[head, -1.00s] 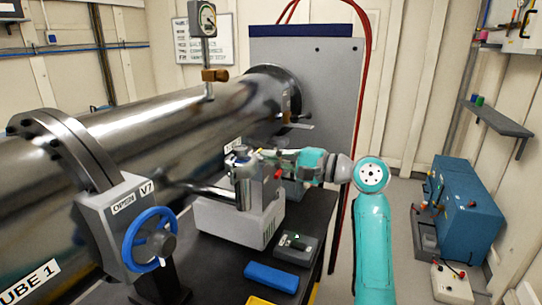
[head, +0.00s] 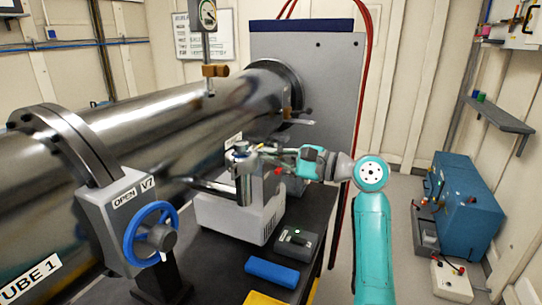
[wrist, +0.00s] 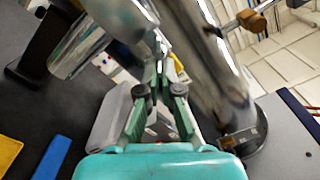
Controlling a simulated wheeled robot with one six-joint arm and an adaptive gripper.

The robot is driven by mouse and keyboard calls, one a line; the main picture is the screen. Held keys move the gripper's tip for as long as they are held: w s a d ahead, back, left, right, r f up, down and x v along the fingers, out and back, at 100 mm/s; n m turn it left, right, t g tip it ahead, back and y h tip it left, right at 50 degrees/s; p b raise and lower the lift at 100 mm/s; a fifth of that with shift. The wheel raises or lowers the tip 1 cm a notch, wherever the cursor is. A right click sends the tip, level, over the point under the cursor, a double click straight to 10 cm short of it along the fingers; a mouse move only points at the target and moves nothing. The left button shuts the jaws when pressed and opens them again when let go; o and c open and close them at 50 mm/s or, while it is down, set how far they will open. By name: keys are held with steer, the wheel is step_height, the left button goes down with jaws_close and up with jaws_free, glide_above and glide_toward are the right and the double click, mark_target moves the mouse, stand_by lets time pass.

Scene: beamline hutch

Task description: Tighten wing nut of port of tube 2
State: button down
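The long steel tube (head: 165,125) runs from the valve V7 flange to the grey cabinet at the back. A metal port with clamp parts (head: 240,160) stands beside it, below a small white label whose text is too small to read. My gripper (head: 258,150) reaches in from the right, with its fingers at the port. In the wrist view, its fingers (wrist: 160,72) converge close together beside shiny metal port parts (wrist: 155,42). The wing nut cannot be made out clearly, and I cannot tell whether the fingertips hold it.
Valve V7 (head: 122,215), with a blue handwheel (head: 152,233), reads OPEN. A grey pump box (head: 240,218) stands under the port. A dark box (head: 298,243) and a blue block (head: 272,273) lie on the black table. A gauge (head: 208,15) rises above the tube.

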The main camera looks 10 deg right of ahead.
steer(key=shift+f, duration=0.1)
steer(key=c, duration=1.6)
jaws_free()
steer(key=shift+c, duration=0.2)
steer(key=v, duration=1.2)
steer(key=shift+d, duration=0.1)
